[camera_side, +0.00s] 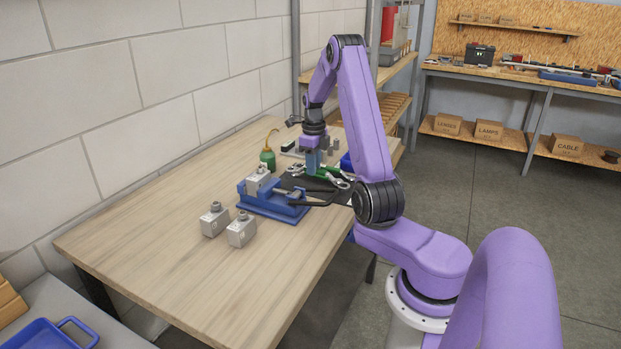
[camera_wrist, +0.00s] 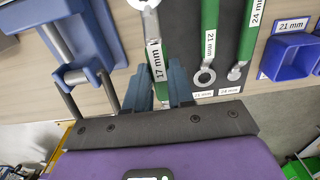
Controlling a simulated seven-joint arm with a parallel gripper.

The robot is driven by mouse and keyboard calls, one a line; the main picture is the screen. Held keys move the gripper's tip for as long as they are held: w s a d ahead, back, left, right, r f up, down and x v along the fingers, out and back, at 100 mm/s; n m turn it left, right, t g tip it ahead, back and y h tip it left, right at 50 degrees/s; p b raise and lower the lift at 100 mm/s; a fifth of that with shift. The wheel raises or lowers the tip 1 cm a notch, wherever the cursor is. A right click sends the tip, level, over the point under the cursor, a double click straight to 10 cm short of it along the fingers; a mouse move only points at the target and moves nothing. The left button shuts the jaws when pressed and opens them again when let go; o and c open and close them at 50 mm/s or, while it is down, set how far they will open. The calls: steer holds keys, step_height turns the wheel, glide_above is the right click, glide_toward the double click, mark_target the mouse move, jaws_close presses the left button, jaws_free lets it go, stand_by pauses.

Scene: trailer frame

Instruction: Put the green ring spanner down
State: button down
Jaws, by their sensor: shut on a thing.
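My gripper (camera_side: 312,165) points down over the far part of the bench. In the wrist view its blue fingers (camera_wrist: 161,85) are shut on the handle of a green ring spanner (camera_wrist: 151,28) labelled 17 mm. The spanner's pale head shows at the top edge of the wrist view; its lower end is hidden by the gripper. Two more green spanners, tagged 21 mm (camera_wrist: 209,40) and 24 mm (camera_wrist: 249,40), lie on a dark mat (camera_wrist: 228,60) to the right. I cannot tell whether the held spanner touches the mat.
A blue vise (camera_side: 268,207) holding a grey block stands close to my gripper, with a bar sticking out. Two grey blocks (camera_side: 240,231) stand in front of it. A green oil can (camera_side: 267,158) is behind. Blue bins (camera_wrist: 290,55) sit right of the mat. The near bench (camera_side: 175,265) is clear.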

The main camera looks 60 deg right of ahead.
mark_target(294, 169)
steer(key=shift+w+d+f, duration=0.35)
steer(key=shift+w+f, duration=0.1)
steer(key=shift+f, duration=0.25)
steer(key=shift+w+d+f, duration=0.35)
steer(key=shift+w+f, duration=0.1)
steer(key=shift+f, duration=1.7)
steer(key=shift+f, duration=0.1)
steer(key=c, duration=1)
jaws_free()
